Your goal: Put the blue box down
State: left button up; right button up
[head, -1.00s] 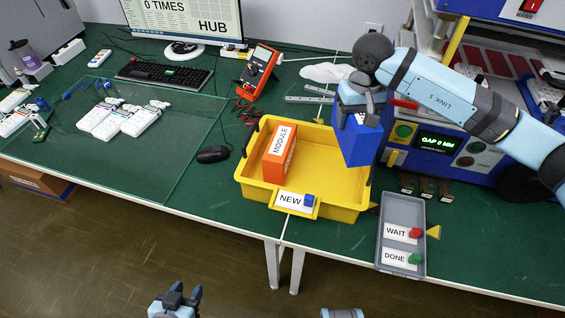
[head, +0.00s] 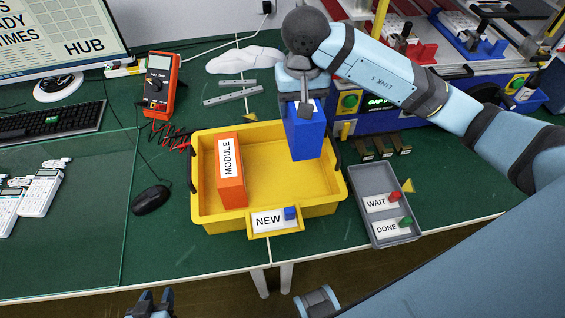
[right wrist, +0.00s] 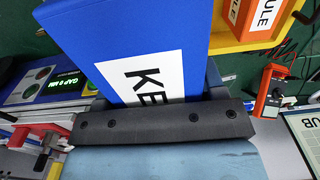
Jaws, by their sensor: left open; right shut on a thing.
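The blue box (head: 306,137) is held upright in my right gripper (head: 304,100), which is shut on it. In the head view it overlaps the back right part of the yellow tray (head: 265,208); I cannot tell whether its bottom touches the tray floor. The right wrist view shows the blue box (right wrist: 125,35) close up, with a white label partly hidden by the gripper (right wrist: 165,122). An orange box (head: 231,180) labelled MODULE stands in the tray's left part. My left gripper (head: 152,303) is open and empty at the bottom edge, away from the tray.
A grey tray (head: 375,215) with WAIT and DONE labels lies right of the yellow tray. A black mouse (head: 151,200) and orange multimeter (head: 160,85) are to the left. The testing machine (head: 375,120) stands behind right. The yellow tray's middle floor is clear.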

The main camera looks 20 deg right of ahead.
jog(key=shift+f, duration=8.5)
jog(key=shift+f, duration=0.1)
jog(key=shift+f, duration=0.15)
jog(key=o, duration=1.1)
jog(key=shift+c, duration=0.2)
jog(key=shift+r, duration=0.2)
